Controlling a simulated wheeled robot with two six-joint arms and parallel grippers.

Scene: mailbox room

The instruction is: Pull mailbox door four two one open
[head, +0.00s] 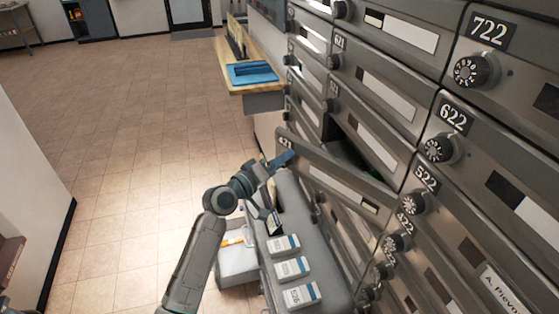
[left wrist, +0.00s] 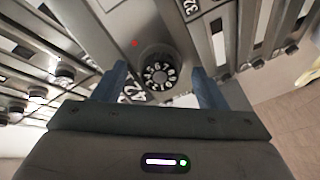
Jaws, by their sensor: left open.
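Mailbox door 421 (head: 330,176) is a grey metal door in the wall of boxes. It stands partly open, its left side swung out from the wall, with a dark gap (head: 345,147) behind its top edge. My left gripper (head: 284,161) is at the door's left end, below its number plate (head: 285,143). In the left wrist view, the open blue fingers (left wrist: 160,88) lie on either side of a round black numbered dial (left wrist: 158,71). I cannot tell whether they touch it. A plate partly reading 42 (left wrist: 131,92) shows beside the dial. My right gripper is not in view.
Closed doors 622 (head: 453,118), 722 (head: 489,30) and 522 (head: 426,178) are at the right. A wooden ledge (head: 233,73) with a blue item stands beyond. A grey case with several white boxes (head: 291,268) is below the door. Tiled floor at left is clear.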

